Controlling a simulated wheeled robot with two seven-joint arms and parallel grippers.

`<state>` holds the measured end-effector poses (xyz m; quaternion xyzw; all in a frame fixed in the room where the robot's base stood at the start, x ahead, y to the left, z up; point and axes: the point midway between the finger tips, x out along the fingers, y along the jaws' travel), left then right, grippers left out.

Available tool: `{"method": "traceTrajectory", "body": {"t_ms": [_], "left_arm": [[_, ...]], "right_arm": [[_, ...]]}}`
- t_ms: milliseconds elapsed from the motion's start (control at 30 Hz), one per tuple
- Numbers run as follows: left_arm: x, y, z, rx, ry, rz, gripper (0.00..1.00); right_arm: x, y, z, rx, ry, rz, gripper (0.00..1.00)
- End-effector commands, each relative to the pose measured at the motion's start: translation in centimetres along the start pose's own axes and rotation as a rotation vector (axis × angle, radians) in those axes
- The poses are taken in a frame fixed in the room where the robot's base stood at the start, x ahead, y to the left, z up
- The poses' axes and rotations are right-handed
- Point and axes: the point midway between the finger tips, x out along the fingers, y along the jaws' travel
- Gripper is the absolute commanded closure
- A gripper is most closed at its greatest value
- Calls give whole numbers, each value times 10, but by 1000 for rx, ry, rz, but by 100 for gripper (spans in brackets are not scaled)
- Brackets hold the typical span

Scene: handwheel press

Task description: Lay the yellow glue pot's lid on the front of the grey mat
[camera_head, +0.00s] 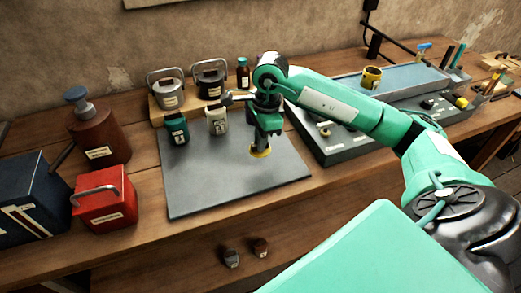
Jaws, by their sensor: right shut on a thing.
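The yellow glue pot (371,78) stands open-topped on the grey-blue tray at the back right. Its yellow lid (262,153) is in my right gripper (259,146), which points down over the right half of the grey mat (225,185). The right gripper is shut on the lid, and its fingers partly hide it. I cannot tell whether the lid touches the mat or hangs just above it. The front of the mat is bare. My left gripper is not in view.
A green jar (176,131) and a white jar (217,121) stand on the mat's back part. Two lidded pots sit on a wooden board behind. A red box (105,200) is left of the mat, a control panel (340,143) right of it.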

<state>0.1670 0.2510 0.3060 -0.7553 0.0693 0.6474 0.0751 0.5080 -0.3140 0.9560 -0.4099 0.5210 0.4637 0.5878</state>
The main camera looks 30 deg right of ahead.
Motion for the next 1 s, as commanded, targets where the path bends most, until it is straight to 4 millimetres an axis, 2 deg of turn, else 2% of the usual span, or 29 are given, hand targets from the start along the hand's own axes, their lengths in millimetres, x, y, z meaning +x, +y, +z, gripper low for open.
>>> {"method": "traceTrajectory", "body": {"t_ms": [233, 433, 867, 900, 1000], "left_arm": [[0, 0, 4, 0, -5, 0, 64], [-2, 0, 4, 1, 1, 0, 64], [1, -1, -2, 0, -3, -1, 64], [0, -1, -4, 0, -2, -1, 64], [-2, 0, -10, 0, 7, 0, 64]], "right_arm": [[18, 0, -2, -1, 0, 2, 100], [44, 1, -6, 0, 1, 2, 100], [49, 0, -6, -1, 0, -1, 100], [49, 0, -6, -1, 0, -1, 86], [49, 0, -6, -1, 0, -1, 67]]}}
